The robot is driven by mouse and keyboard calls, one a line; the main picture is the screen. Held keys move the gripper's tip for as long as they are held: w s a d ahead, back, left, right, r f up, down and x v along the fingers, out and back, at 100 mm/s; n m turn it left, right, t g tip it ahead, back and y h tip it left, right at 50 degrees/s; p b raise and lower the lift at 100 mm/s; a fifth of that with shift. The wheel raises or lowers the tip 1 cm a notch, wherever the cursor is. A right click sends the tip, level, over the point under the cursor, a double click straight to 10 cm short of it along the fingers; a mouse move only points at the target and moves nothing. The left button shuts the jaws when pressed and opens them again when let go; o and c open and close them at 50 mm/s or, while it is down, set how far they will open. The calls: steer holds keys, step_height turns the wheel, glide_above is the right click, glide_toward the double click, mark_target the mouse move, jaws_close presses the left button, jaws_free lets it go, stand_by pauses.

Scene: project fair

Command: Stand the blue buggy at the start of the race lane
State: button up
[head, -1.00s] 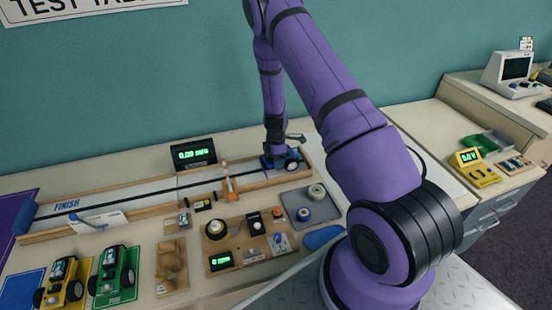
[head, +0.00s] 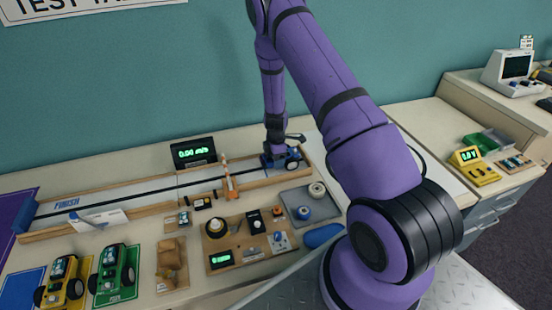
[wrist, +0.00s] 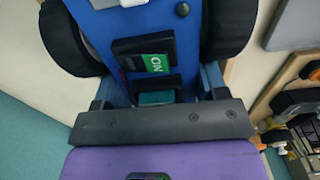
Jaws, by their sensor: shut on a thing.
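The blue buggy (head: 291,161) is at the right end of the race lane (head: 141,193), on the side away from the FINISH mark. My gripper (head: 276,154) is over it from above and shut on it. In the wrist view the buggy's blue body (wrist: 120,35) fills the upper middle, with dark wheels on both sides and a green ON label on top. My gripper's fingers (wrist: 155,95) lie along both sides of the body. I cannot tell whether the wheels touch the lane.
An orange-and-white post (head: 228,180) stands at the lane left of the buggy. A speed display (head: 194,152) is behind the lane. A wooden board with parts (head: 240,225) and a grey tray (head: 290,199) sit in front. A yellow buggy (head: 62,283) and a green buggy (head: 115,270) stand front left.

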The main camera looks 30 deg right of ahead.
stand_by(0.7)
steer(key=o, duration=0.9)
step_height(320, 180, up, 11)
steer(key=shift+f, duration=0.15)
steer(key=s+a+r+m+t, duration=0.1)
steer(key=s+a+r+m, duration=0.15)
steer(key=r, duration=0.75)
steer(key=s+a+r+m+t, duration=0.15)
steer(key=s+a+r, duration=0.25)
steer(key=r, duration=0.5)
steer(key=s+a+r+m, duration=0.3)
steer(key=r, duration=0.7)
steer(key=s+a+r+m+t, duration=0.1)
steer(key=s+r, duration=0.3)
steer(key=s, duration=0.4)
steer(key=s+a+r+m, duration=0.3)
steer(key=s+m, duration=0.1)
steer(key=s, duration=0.4)
steer(key=s+a+r+m+t, duration=0.1)
steer(key=s+r, duration=0.3)
steer(key=s, duration=0.5)
steer(key=shift+a+r+m+t, duration=0.35)
steer(key=shift+a+m, duration=0.1)
steer(key=shift+m, duration=0.45)
